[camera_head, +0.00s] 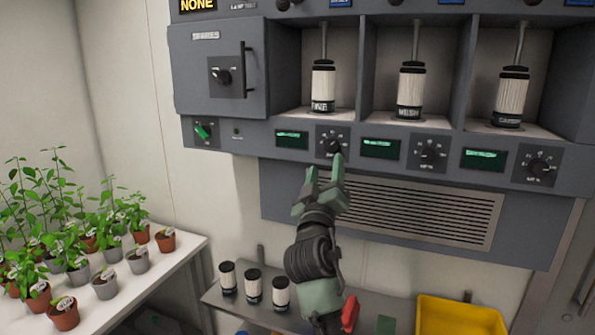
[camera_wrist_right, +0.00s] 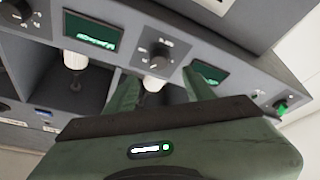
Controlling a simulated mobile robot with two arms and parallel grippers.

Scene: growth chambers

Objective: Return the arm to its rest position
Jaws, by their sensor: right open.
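My right arm reaches up from the bottom of the head view. Its green gripper (camera_head: 325,170) is open and empty, with its fingertips just below the leftmost dial (camera_head: 334,147) on the grey chamber panel (camera_head: 262,139). In the right wrist view the two green fingers of the gripper (camera_wrist_right: 160,90) stand apart, with a dial (camera_wrist_right: 159,55) showing between and beyond them. I cannot tell whether a fingertip touches the dial. My left gripper is not in view.
Above the panel, three bays hold white-and-black cylinders (camera_head: 323,86). Below are a vent grille (camera_head: 420,212), a shelf with three small cylinders (camera_head: 253,287) and a yellow bin (camera_head: 460,316). Potted plants (camera_head: 104,284) stand on a white table at left. A closed cabinet door (camera_head: 205,62) has a handle.

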